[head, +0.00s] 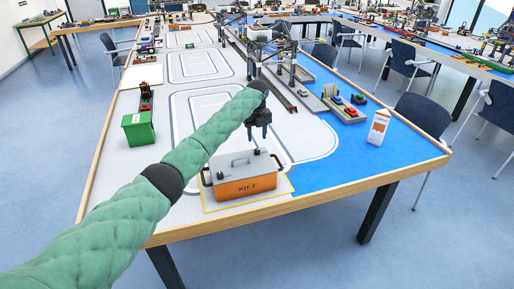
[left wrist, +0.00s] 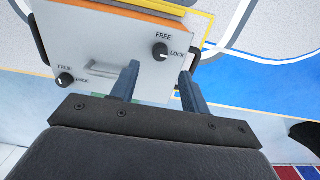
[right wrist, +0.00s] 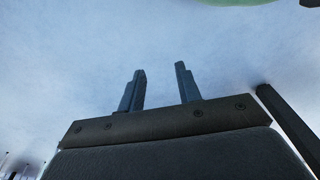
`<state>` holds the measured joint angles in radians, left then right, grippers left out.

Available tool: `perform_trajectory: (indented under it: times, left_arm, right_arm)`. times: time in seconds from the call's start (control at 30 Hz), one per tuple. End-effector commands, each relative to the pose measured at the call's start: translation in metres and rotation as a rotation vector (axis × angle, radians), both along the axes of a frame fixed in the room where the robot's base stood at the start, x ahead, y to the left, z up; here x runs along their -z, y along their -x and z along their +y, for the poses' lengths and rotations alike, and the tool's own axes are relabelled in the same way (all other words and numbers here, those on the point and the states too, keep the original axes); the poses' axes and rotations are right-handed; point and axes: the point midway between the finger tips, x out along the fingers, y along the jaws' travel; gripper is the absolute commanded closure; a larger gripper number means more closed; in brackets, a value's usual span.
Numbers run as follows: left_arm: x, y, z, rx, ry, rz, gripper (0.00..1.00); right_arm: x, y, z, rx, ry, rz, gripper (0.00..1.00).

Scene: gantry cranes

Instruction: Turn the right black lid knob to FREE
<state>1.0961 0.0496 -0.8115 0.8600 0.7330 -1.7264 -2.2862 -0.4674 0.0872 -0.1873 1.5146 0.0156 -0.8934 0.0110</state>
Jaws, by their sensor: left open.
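The orange kit box (head: 246,187) with a grey lid (head: 238,163) stands at the table's near edge. In the left wrist view the right black lid knob (left wrist: 160,52) has FREE printed above it and LOCK to its right. Its pointer direction is too small to be sure of. A second black knob (left wrist: 65,79) sits on the lid's left. My left gripper (head: 259,136) is open and empty above the box area, and its fingertips (left wrist: 159,69) lie on either side of the right knob's line, apart from it. My right gripper (right wrist: 160,68) is open and empty over the floor.
A lid handle (left wrist: 105,70) lies between the knobs. A green bin (head: 138,129) stands left on the table and a white-orange carton (head: 379,127) stands right. A gantry crane (head: 270,48) stands behind. The blue area (head: 340,160) right of the box is clear.

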Motion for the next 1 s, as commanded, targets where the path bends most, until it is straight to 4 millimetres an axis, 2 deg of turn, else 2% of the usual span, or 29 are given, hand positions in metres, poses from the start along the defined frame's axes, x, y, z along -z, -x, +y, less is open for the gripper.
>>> perform_trajectory:
  times: [0.5,0.7,0.93,1.0]
  left_arm:
    - [0.061,0.001,-0.001,-0.002,0.0,0.001,0.54]
    - [0.069,0.0,0.0,-0.002,0.001,0.0,0.54]
    - [0.069,0.0,0.0,-0.002,0.0,-0.001,0.54]
    - [0.069,0.0,0.0,-0.002,0.0,-0.001,0.68]
  right_arm:
    - [0.047,0.015,-0.017,-0.011,0.016,-0.029,0.66]
    - [0.053,0.017,-0.019,-0.011,0.018,-0.033,0.66]
    - [0.054,0.017,-0.019,-0.011,0.018,-0.034,0.66]
    - [0.054,0.017,-0.019,-0.011,0.018,-0.035,0.66]
